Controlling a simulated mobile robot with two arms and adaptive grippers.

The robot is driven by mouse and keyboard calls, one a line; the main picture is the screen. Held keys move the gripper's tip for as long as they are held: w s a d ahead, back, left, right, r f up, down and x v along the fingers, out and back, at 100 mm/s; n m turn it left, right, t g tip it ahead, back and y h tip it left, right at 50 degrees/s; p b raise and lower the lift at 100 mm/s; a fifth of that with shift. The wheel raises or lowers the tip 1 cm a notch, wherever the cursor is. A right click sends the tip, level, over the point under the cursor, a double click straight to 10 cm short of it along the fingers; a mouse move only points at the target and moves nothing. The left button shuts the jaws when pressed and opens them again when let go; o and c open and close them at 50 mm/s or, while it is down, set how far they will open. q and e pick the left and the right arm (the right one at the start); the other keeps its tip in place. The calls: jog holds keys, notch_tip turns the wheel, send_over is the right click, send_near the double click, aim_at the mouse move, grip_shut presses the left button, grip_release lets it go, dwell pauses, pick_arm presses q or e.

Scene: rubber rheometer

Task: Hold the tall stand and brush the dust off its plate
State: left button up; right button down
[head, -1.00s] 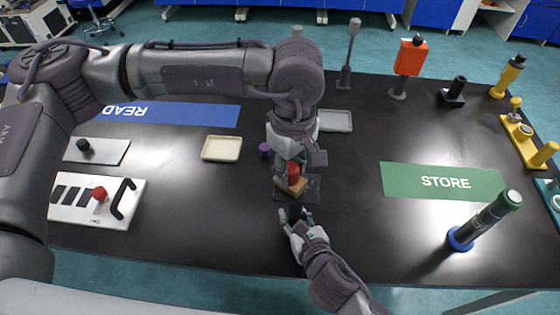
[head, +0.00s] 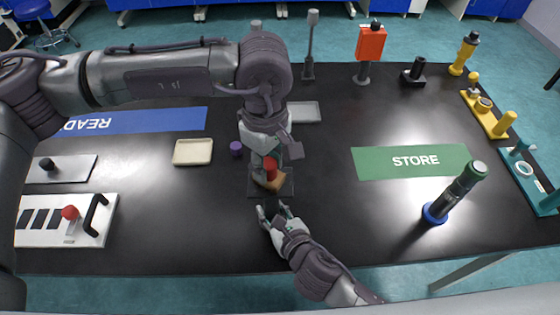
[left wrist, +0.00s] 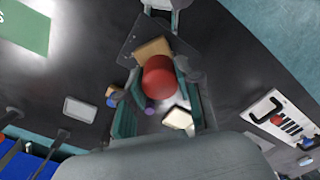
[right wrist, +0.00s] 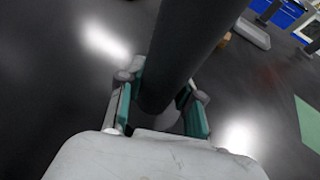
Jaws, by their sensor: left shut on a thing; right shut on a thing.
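My left gripper (head: 268,163) is shut on a brush with a red knob (head: 270,169) and a tan block (head: 270,182). The knob (left wrist: 160,77) and block (left wrist: 155,48) also show in the left wrist view. The block is over the stand's dark square plate (head: 287,188); whether it touches is unclear. My right gripper (head: 272,213) is in front of the plate. In the right wrist view it is shut around the stand's thick dark post (right wrist: 185,50). The post is hard to make out in the head view. I cannot make out dust on the plate.
A purple piece (head: 236,148) and a cream tray (head: 193,152) lie left of the plate. A grey tray (head: 304,112) is behind it.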

pick_arm(q)
jog(key=shift+a, duration=1.6)
jog(key=shift+a+r, duration=0.1)
jog(key=shift+r, duration=0.1)
notch_tip(320, 180, up, 8)
jog(key=shift+f, duration=0.2)
jog(key=shift+f, duration=0.15)
